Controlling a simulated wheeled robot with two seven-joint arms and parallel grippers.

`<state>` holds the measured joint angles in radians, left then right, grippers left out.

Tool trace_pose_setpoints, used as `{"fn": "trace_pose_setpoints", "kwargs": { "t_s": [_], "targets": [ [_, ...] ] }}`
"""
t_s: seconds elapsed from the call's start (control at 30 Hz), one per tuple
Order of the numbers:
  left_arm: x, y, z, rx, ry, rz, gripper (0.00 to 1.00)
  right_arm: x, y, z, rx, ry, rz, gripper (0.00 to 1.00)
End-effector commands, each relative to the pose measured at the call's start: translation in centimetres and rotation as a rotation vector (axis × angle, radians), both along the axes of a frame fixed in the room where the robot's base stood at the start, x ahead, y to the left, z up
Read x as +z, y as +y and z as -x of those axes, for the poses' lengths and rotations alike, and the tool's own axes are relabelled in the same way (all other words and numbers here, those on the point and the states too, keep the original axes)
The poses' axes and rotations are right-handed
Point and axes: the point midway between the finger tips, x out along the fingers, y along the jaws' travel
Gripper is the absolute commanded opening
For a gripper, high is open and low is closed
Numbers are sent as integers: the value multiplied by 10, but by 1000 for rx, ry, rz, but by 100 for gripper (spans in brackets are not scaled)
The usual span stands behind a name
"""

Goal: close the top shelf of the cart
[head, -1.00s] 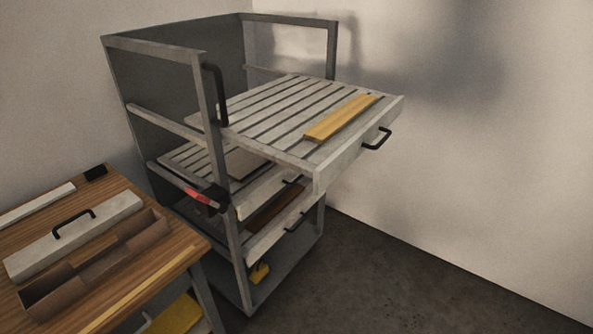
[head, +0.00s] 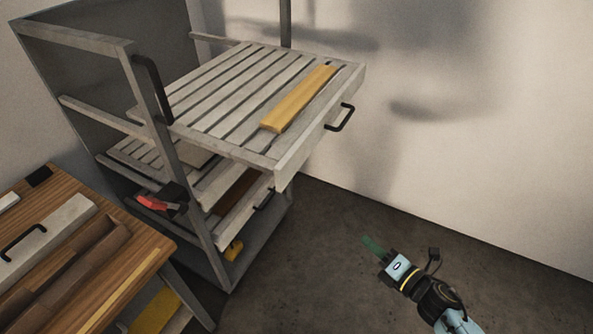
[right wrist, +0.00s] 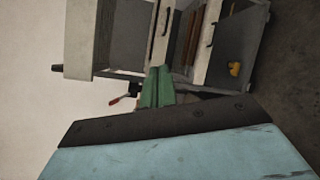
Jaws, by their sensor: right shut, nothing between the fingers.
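The cart (head: 127,45) is a grey metal frame standing against the wall. Its slatted top shelf (head: 222,90) is pulled out to the right, well past the frame. A black handle (head: 340,117) is on its front panel, and a yellow-orange plank (head: 298,97) lies on it. My right gripper (head: 371,245) is in the lower right of the head view, apart from the cart and below the top shelf. It is shut and empty. Its green fingers (right wrist: 157,88) show in the right wrist view, with the cart behind them. My left gripper is not in view.
Lower shelves (head: 243,213) of the cart also show, with a yellow object (head: 234,251) near the bottom. A red-handled clamp (head: 153,203) is at the cart's post. A wooden workbench (head: 147,247) stands at the left. The floor (head: 330,225) right of the cart is clear.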

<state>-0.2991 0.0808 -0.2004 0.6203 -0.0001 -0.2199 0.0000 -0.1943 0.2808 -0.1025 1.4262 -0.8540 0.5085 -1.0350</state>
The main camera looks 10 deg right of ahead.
Motion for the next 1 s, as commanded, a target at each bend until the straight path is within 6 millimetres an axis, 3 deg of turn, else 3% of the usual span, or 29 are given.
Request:
{"fn": "trace_pose_setpoints", "kwargs": {
  "t_s": [0.03, 0.1, 0.2, 0.3, 0.57, 1.0],
  "targets": [
    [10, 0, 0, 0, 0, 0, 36, 51, 11, -6, 110, -174, 146, 0],
    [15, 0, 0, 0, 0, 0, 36, 96, 27, -5, 236, -382, 333, 0],
    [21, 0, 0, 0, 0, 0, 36, 139, 42, 2, 362, -613, 541, 0],
    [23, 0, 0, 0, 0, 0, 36, 161, 52, 9, 435, -754, 670, 0],
    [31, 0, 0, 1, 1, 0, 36, 172, 72, 2, 474, -831, 741, 0],
    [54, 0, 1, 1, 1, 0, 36, 173, 147, -49, 470, -825, 735, 0]
  ]
}}
